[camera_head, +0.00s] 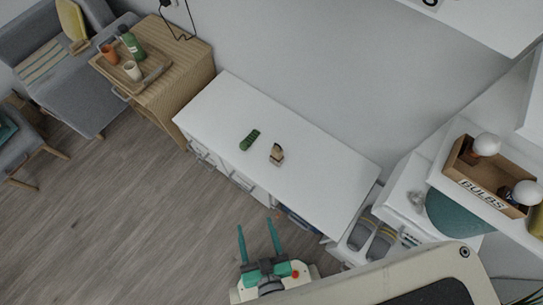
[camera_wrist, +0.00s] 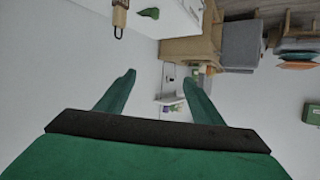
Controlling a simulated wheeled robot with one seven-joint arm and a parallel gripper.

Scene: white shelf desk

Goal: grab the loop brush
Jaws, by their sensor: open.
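The loop brush (camera_head: 277,155) looks like the small tan and dark item lying on the white desk top, right of a green item. In the wrist view a wooden piece with a thin dark loop (camera_wrist: 119,17), seemingly the same brush, shows at the top edge, partly cut off. My gripper (camera_head: 256,225) is open, its two teal fingers apart with nothing between them. It is in front of the desk's near edge, apart from the brush. In the wrist view the open fingers (camera_wrist: 160,80) point away from the brush, which lies up and to the left.
A dark green ridged item (camera_head: 250,140) lies left of the brush. It also shows in the wrist view (camera_wrist: 149,13). The rest of the white desk top (camera_head: 320,185) is bare. A wooden cabinet (camera_head: 183,88) with a tray stands left; a shelf with a bulb box (camera_head: 480,188) is right.

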